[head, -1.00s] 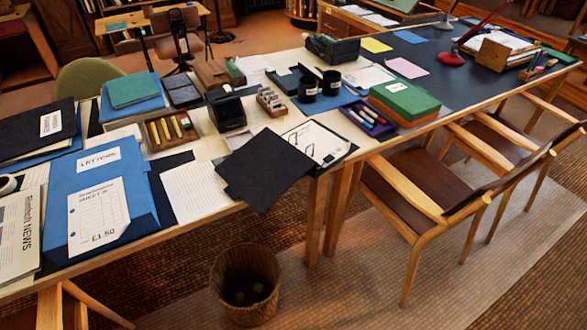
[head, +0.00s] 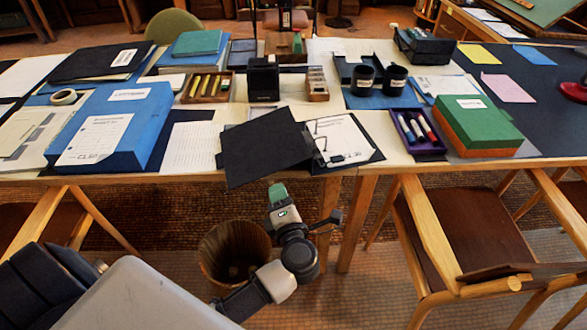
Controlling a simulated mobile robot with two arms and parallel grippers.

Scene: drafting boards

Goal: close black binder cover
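The black binder lies open at the front edge of the long table. Its black cover (head: 262,145) is folded out to the left, tilted, with its near corner over the table's edge. The other half, with a clipped white printed sheet (head: 338,138), lies to its right. My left gripper (head: 277,194) is below and in front of the cover, apart from it in the picture. It shows a green tip, and I cannot tell whether its fingers are apart. My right gripper is not in view.
A blue box file (head: 112,125) and a ruled sheet (head: 190,147) lie left of the binder. A purple pen tray (head: 417,132) and a green box (head: 478,120) lie right. A wicker basket (head: 215,245) stands below, and a wooden chair (head: 445,225) is at the right.

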